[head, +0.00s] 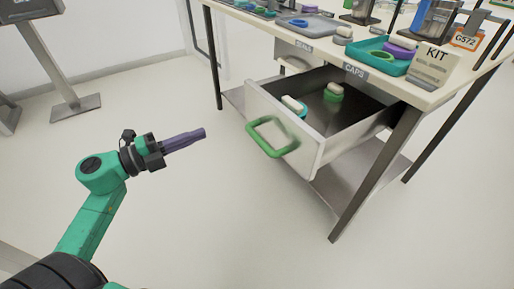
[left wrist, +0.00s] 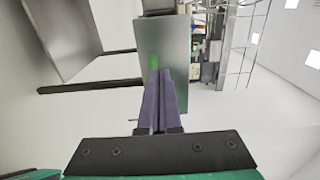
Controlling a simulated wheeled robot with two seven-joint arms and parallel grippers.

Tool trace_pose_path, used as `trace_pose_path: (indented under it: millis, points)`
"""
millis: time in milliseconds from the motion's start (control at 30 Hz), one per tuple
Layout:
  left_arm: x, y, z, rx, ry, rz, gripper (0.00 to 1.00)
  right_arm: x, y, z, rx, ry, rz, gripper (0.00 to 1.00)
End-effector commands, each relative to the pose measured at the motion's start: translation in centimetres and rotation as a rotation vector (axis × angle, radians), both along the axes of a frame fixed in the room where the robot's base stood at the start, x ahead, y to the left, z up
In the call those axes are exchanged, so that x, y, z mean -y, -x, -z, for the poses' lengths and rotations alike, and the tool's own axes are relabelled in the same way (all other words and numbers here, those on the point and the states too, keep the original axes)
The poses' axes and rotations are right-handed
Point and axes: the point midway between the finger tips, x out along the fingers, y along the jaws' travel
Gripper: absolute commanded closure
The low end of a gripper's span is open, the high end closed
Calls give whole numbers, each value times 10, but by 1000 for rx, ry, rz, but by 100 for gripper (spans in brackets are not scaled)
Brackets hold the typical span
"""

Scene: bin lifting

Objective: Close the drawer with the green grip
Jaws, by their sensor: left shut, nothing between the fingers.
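The drawer (head: 318,153) with the green grip (head: 266,138) is pulled well out from under the table, below the "CAPS" label. Inside it lie a white-and-blue item (head: 293,105) and a white-and-green item (head: 334,92). My left gripper (head: 203,134) is to the left of the green grip, apart from it, with its purple fingers shut and empty. In the left wrist view the fingers (left wrist: 160,75) point at the drawer front (left wrist: 178,45), and part of the green grip (left wrist: 155,60) shows just beyond the tips. My right gripper is not in view.
The table (head: 300,35) carries a teal tray (head: 375,58), a grey tray (head: 310,26) and a "KIT" sign (head: 433,63). A second drawer (head: 291,55) is behind the open one. A stand (head: 60,80) is at the far left. The floor around my left arm is clear.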

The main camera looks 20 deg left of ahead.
Motion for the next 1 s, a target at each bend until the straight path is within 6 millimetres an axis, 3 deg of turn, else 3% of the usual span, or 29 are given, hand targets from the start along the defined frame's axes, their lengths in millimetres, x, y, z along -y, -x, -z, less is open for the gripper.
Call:
trace_pose_path:
  millis: [167, 700, 1000]
  points:
    - [13, -13, -5, 5, -5, 8, 100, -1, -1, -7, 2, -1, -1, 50]
    - [82, -98, -5, 4, 1, 2, 100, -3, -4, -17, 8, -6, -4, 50]
    - [90, -107, -4, 1, 1, 2, 100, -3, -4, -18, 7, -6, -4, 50]
